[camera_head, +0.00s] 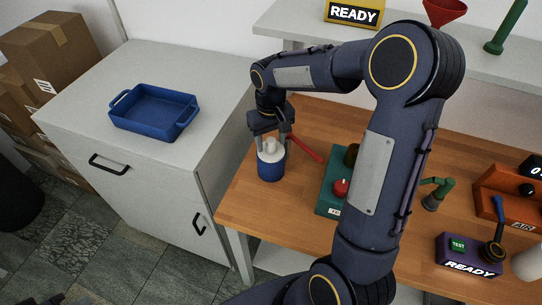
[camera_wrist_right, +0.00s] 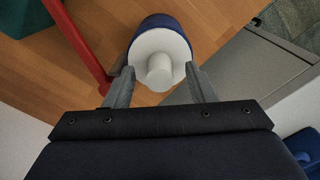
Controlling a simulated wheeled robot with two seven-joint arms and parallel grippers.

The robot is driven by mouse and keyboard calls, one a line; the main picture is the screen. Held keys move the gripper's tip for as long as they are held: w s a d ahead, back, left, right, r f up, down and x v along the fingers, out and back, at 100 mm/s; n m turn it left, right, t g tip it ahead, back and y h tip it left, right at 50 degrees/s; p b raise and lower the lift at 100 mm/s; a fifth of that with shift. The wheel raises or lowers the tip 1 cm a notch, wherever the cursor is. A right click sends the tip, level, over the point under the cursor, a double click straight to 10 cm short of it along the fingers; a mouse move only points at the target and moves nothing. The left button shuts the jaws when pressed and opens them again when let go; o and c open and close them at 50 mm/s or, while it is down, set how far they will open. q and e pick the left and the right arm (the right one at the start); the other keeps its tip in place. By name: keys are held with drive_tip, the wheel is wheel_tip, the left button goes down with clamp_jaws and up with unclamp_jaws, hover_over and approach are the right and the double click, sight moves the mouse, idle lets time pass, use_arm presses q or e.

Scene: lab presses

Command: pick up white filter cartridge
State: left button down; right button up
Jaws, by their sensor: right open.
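A white part with a round knob on top, which looks like the white filter cartridge (camera_head: 271,152), sits in or on a blue cylindrical body (camera_head: 271,171) near the left edge of the wooden table. In the right wrist view, the white round top and knob (camera_wrist_right: 159,68) show from above, with the blue side (camera_wrist_right: 158,22) behind. My right gripper (camera_head: 271,148) points down over it with its fingers apart on either side. In the wrist view the fingertips (camera_wrist_right: 158,78) flank the white top, and no firm grip shows.
A red bar (camera_head: 305,149) lies close beside the gripper. A green device with a red knob (camera_head: 341,187) stands right of it, partly hidden by my arm. A blue tray (camera_head: 153,110) sits on the grey cabinet (camera_head: 75,85). A purple READY box (camera_head: 468,254) stands at right.

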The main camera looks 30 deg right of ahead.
drive_tip(key=shift+f, duration=0.6)
clamp_jaws()
drive_tip(key=shift+r, duration=0.15)
